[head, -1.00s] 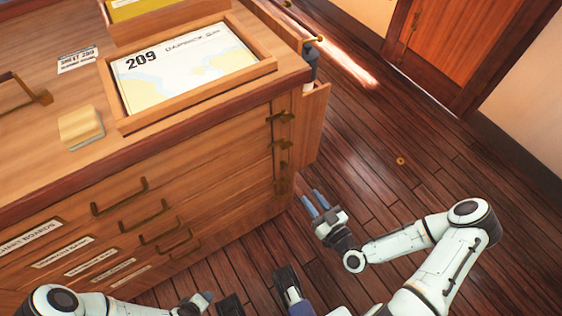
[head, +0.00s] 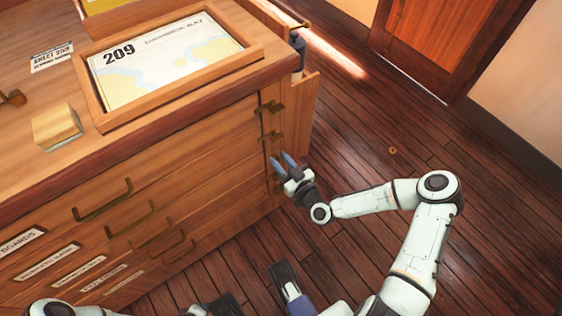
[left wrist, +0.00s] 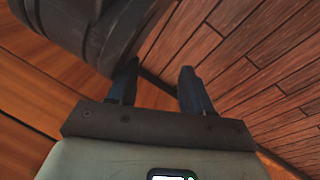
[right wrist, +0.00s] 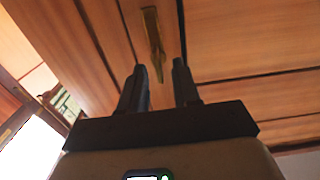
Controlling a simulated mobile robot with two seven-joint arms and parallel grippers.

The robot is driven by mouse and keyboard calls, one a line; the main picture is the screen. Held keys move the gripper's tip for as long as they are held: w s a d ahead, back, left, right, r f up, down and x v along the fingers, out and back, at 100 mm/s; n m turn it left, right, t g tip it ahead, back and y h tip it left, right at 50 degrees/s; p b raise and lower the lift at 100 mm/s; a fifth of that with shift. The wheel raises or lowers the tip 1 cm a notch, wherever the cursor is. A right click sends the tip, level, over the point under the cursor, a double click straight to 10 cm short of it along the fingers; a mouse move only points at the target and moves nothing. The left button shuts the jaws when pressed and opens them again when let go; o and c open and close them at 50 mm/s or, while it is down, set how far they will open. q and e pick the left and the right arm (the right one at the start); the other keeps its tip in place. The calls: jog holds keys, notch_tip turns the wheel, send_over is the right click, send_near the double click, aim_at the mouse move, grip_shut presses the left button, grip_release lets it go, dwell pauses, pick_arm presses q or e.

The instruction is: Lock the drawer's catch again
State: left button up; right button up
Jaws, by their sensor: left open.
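The wooden chart chest has a column of brass catches on its right front post; the upper catch (head: 269,107) and the one below it (head: 271,135) show clearly. Lower ones are partly behind my right gripper. My right gripper (head: 281,161) is open and empty, close in front of that post. In the right wrist view a brass catch (right wrist: 153,40) lies beyond and between its two fingertips (right wrist: 159,78), apart from them. The drawer fronts with brass handles (head: 104,201) look shut. My left gripper (left wrist: 157,76) is open and empty in the left wrist view.
The chest top holds a framed chart (head: 165,62) marked 209 and a small wooden block (head: 57,126). A wooden bin (head: 306,102) stands at the chest's right side.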

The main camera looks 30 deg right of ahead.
grip_shut()
